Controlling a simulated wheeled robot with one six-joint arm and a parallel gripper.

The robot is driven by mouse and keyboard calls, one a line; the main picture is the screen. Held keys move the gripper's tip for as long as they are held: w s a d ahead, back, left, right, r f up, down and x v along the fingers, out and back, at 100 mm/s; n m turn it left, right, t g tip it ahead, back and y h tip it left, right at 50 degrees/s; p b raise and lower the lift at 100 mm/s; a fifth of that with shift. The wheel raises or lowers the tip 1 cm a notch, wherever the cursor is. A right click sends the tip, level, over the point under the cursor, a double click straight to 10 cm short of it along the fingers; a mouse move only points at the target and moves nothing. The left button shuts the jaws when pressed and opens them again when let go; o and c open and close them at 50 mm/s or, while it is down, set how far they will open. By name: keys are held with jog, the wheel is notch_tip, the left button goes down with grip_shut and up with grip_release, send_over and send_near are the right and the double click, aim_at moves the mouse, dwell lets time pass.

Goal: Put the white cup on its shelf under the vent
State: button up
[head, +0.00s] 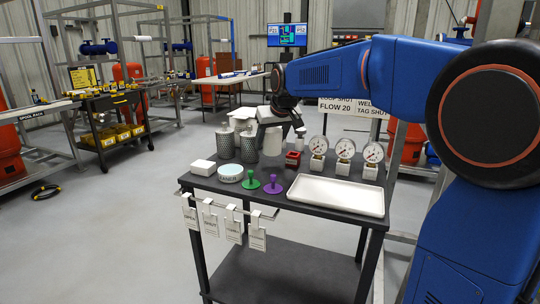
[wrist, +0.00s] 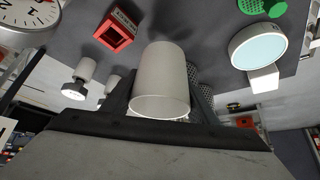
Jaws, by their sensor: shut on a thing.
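The white cup (wrist: 160,75) is between the two dark fingers of my gripper (wrist: 161,98) in the wrist view, which is shut on it. The cup's rim faces the wrist camera. In the head view my gripper (head: 271,114) is over the back of the dark table, and the cup (head: 273,141) shows below it, next to the mesh cylinders. I cannot tell whether the cup's base touches the table. I cannot make out a shelf under a vent in either view.
The table (head: 292,206) holds a white tray (head: 335,194), three gauges (head: 345,150), a red block (head: 292,160), green (head: 251,179) and purple (head: 273,184) knobs, a round tin (head: 231,173), a white box (head: 202,167) and mesh cylinders (head: 223,146). Tags (head: 233,226) hang in front.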

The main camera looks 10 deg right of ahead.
aim_at(270, 164)
jog(key=shift+f, duration=2.5)
jog(key=o, duration=1)
jog(key=shift+f, duration=0.1)
